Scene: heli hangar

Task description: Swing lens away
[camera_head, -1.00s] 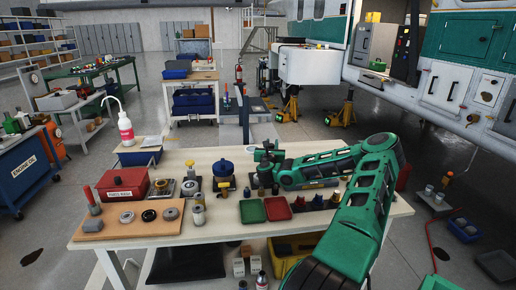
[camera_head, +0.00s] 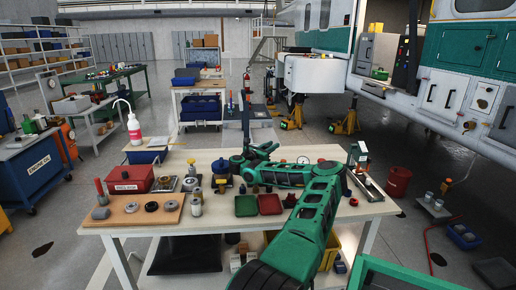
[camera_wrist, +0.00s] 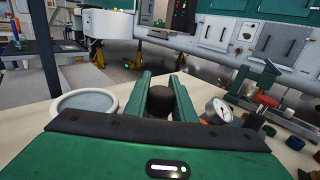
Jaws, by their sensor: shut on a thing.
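My gripper (camera_wrist: 162,84) reaches over the pale workbench (camera_wrist: 25,135), with its two green fingers on either side of a dark, round-topped knob (camera_wrist: 159,103). It is shut on that knob. A round disc with a pale rim and grey face (camera_wrist: 85,104), which looks like the lens, lies just left of the fingers in the wrist view. I cannot tell whether the knob is joined to it. In the head view my gripper (camera_head: 262,148) is over the bench's back part, and my arm hides the lens there.
Right of the fingers are a dial gauge (camera_wrist: 219,110) and a green stand (camera_wrist: 262,85) with a red part. Green (camera_head: 246,206) and red (camera_head: 269,204) trays lie in front.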

